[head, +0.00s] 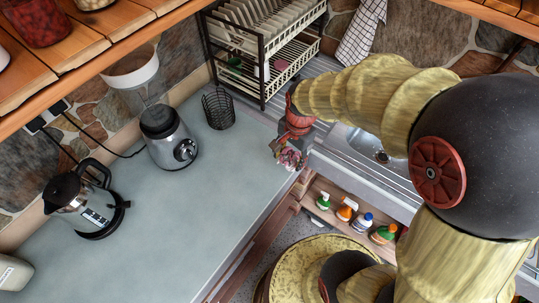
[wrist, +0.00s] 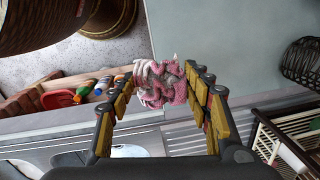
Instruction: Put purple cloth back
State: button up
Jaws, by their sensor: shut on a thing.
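The cloth (head: 290,157), a crumpled pink-purple and white patterned bundle, hangs at the end of my gripper (head: 289,143) in the head view. In the wrist view the cloth (wrist: 162,88) sits between the two fingertips of my gripper (wrist: 163,76), which are shut on it. It is held over the front edge of the grey counter (head: 190,215), near the corner by the sink. I cannot tell whether the cloth touches the counter.
A dish rack (head: 207,40) with plates and a black wire basket (head: 218,110) stand behind. A blender (head: 168,138) and a kettle (head: 80,205) are left. Several bottles (head: 365,222) stand on a low shelf. The sink (head: 372,146) is right. The front-middle counter is clear.

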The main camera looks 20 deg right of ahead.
jog(key=w+a+f, duration=0.1)
jog(key=w+f, duration=0.2)
jog(key=w, duration=0.3)
jog(key=b, duration=0.2)
send_over(271, 157)
jog(key=f, duration=0.3)
jog(key=s+f, duration=0.1)
jog(key=f, duration=0.1)
jog(key=shift+d, duration=0.1)
jog(key=shift+w+f, duration=0.3)
jog(key=shift+f, duration=1.5)
jog(key=shift+f, duration=0.2)
jog(key=o, duration=1)
jog(key=shift+o, duration=0.5)
jog(key=shift+r, duration=0.2)
